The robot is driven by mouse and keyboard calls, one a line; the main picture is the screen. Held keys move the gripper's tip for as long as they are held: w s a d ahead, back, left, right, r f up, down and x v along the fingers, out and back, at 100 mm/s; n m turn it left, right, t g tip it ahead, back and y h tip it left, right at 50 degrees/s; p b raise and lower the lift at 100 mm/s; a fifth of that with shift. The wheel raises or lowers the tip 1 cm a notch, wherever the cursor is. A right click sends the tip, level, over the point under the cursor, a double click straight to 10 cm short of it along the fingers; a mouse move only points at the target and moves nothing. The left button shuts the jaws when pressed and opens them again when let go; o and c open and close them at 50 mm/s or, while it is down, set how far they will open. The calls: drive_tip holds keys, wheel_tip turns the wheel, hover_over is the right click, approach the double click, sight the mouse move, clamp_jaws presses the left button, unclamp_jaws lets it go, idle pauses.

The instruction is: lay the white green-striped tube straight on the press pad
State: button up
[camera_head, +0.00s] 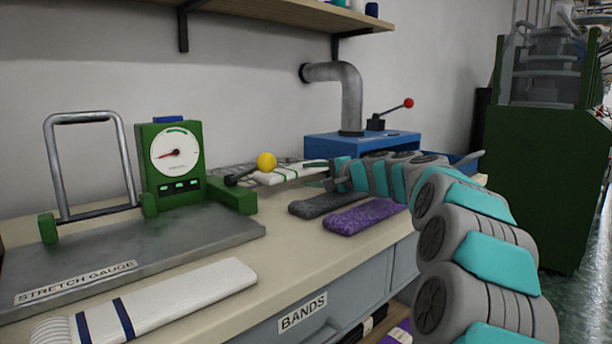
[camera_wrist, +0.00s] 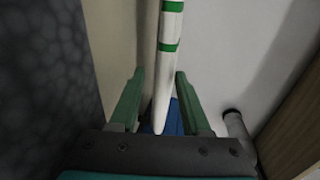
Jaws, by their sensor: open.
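The white green-striped tube (camera_head: 285,174) lies behind the yellow knob, its right end at my gripper. In the wrist view the tube (camera_wrist: 165,60) runs down from the top edge, its tapered end between my fingers. My gripper (camera_head: 330,174) is open; in the wrist view its two green fingers (camera_wrist: 158,90) stand either side of the tube, with a gap visible on each side. I cannot tell whether the tube rests on a surface along its whole length. A grey flat slatted surface (camera_head: 226,169) shows beside the tube; I cannot tell if it is the press pad.
A green stretch gauge (camera_head: 176,157) with a metal plate (camera_head: 150,246) stands at left. A white blue-striped tube (camera_head: 165,299) lies in front. Dark grey (camera_head: 322,204) and purple (camera_head: 366,215) tubes lie below my gripper. A blue machine (camera_head: 335,146) with pipe and lever stands behind.

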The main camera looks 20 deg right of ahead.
drive_tip(key=shift+w, duration=0.3)
drive_tip(key=shift+a, duration=0.1)
drive_tip(key=shift+f, duration=0.1)
clamp_jaws()
idle(0.5)
